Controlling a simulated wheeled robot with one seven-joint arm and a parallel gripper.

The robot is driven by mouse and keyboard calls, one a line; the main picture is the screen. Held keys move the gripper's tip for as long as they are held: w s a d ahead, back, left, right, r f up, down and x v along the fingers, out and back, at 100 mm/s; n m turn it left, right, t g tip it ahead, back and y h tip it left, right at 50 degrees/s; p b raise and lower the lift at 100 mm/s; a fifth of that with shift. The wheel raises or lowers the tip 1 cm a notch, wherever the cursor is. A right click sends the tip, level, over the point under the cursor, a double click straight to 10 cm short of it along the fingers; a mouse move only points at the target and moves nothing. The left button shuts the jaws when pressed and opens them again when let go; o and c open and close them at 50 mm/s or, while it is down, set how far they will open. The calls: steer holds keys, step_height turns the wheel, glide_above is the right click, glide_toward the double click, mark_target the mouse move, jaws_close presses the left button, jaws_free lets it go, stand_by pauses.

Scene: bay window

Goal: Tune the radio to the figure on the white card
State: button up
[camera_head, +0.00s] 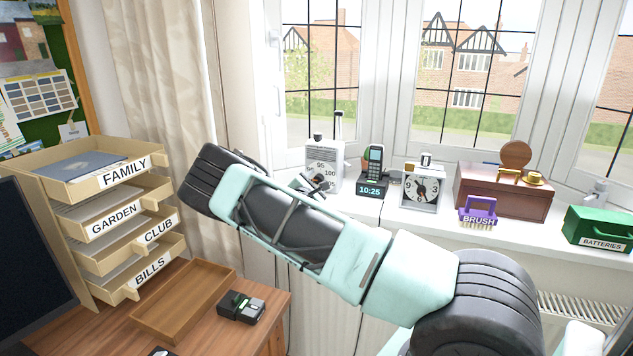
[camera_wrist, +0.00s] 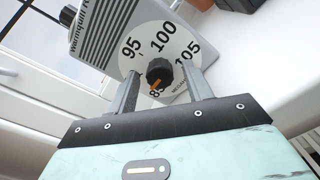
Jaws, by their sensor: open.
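The radio (camera_head: 322,160) is a pale box on the window sill with a round white dial. In the wrist view the radio (camera_wrist: 105,35) fills the top, tilted in the picture, its dial (camera_wrist: 143,42) marked 95, 100 and 105. A black knob (camera_wrist: 160,70) sits at the dial's centre; its orange mark points towards a partly hidden figure that looks like 88. My gripper (camera_wrist: 161,75) is open, one finger on each side of the knob; I cannot tell whether they touch it. In the head view my gripper (camera_head: 314,186) is at the radio's front. A small white tag (camera_head: 73,130) hangs by the pinboard, its writing unreadable.
Right of the radio stand a phone on its base (camera_head: 373,172), a white clock (camera_head: 422,186), a brown box (camera_head: 503,190), a purple brush (camera_head: 478,212) and a green batteries box (camera_head: 598,229). Labelled letter trays (camera_head: 110,215) and a wooden tray (camera_head: 185,300) are at left.

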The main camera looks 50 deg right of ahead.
steer(key=c, duration=1)
steer(key=shift+o, duration=0.2)
